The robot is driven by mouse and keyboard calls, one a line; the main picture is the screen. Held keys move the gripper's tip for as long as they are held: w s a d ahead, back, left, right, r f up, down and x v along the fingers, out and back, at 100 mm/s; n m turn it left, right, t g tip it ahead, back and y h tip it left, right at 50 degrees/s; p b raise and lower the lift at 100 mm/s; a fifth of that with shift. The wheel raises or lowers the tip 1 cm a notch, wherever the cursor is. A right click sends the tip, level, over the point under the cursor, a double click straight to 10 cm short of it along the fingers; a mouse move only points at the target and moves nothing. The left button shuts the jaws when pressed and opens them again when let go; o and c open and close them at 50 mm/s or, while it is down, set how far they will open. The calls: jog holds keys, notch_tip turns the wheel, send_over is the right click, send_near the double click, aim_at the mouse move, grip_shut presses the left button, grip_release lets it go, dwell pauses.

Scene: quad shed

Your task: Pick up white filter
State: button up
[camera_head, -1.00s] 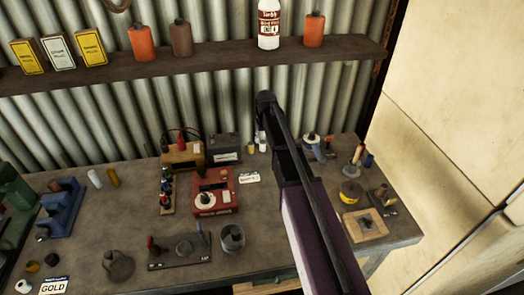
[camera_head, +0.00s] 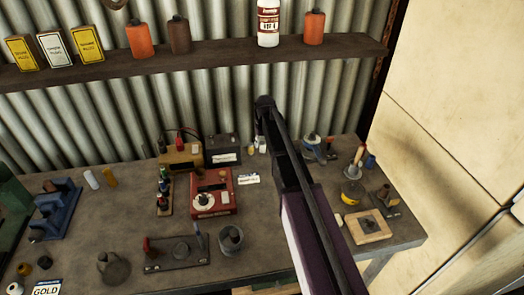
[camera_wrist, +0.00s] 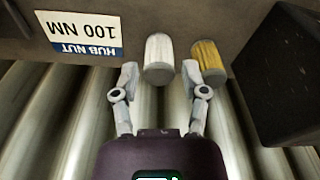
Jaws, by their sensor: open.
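The white filter (camera_wrist: 159,52) is a short, pale ribbed cylinder on the bench. In the wrist view it lies between and just beyond the fingertips of my gripper (camera_wrist: 159,69), which is open and empty. The right finger is close to both the white filter and a similar yellow filter (camera_wrist: 207,62) beside it; contact is unclear. In the head view the white filter (camera_head: 262,146) shows small beside my arm, right of the yellow one (camera_head: 251,148). My gripper is mostly hidden behind my arm there.
A dark box-shaped battery (camera_head: 222,150) stands beside the yellow filter. A hub nut card (camera_wrist: 78,35) lies near the white filter. The corrugated wall (camera_wrist: 60,100) is close. A red device (camera_head: 212,194) and another white-and-yellow pair of cylinders (camera_head: 91,179) stand farther left.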

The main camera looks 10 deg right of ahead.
aim_at(263, 142)
jog(key=shift+w+f+b, duration=0.15)
jog(key=shift+f+b, duration=0.45)
jog(key=shift+f, duration=0.2)
jog(key=shift+w+f+b, duration=0.1)
jog(key=shift+f+b, duration=0.5)
jog(key=shift+f, duration=0.15)
jog(key=shift+c, duration=0.2)
jog(key=c, duration=0.6)
